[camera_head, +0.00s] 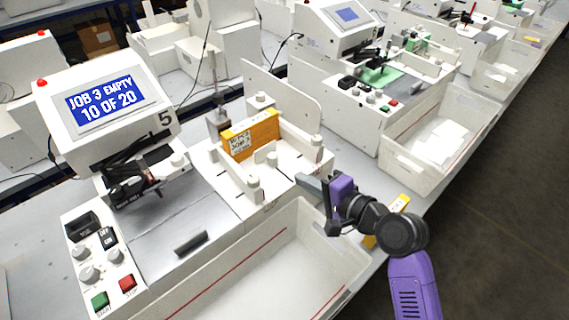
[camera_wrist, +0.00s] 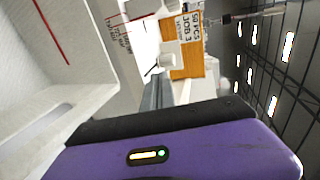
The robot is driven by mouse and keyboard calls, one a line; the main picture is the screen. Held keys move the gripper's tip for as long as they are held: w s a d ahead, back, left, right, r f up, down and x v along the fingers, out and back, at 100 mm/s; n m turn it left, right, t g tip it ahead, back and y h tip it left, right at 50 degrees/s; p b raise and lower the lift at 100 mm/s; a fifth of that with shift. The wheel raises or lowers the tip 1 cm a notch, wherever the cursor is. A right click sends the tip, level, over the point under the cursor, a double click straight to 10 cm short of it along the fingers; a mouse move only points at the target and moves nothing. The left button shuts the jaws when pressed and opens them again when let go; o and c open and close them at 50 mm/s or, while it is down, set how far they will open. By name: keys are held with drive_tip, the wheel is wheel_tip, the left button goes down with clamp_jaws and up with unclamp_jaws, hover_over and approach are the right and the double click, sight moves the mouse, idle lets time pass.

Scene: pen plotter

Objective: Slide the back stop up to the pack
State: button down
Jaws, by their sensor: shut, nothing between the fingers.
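The orange pack (camera_head: 252,138) with a white label stands on edge in the white feeder of the near machine. It also shows in the wrist view (camera_wrist: 187,50), label upper right. A small white upright with a rounded knob (camera_head: 272,157) stands just in front of the pack and may be the back stop; I cannot tell for sure. My gripper (camera_head: 304,183) is shut and empty, to the right of the feeder and a little apart from the pack. Its grey fingers also show in the wrist view (camera_wrist: 156,92), pointing toward the pack. Whether they touch the feeder is unclear.
A white knobbed post (camera_head: 254,188) stands at the feeder's front, and a tall white side plate (camera_head: 282,95) behind it. The machine's screen (camera_head: 105,97) reads JOB 3 EMPTY, 10 OF 20. An open white bin (camera_head: 345,262) lies in front. Another orange pack (camera_head: 400,204) is partly hidden behind my arm.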

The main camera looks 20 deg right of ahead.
sight(276, 159)
drive_tip(key=x, duration=0.2)
drive_tip(key=p+x, duration=0.1)
drive_tip(key=x, duration=0.1)
drive_tip(key=r+x, duration=0.1)
drive_tip(key=x, duration=0.2)
drive_tip(key=shift+w+a, duration=0.1)
drive_tip(key=shift+w, duration=0.2)
drive_tip(key=shift+w+a+r, duration=0.1)
drive_tip(key=shift+w+a, duration=0.2)
drive_tip(key=shift+w, duration=0.6)
drive_tip(key=shift+w+a, duration=0.3)
drive_tip(key=shift+w, duration=0.65)
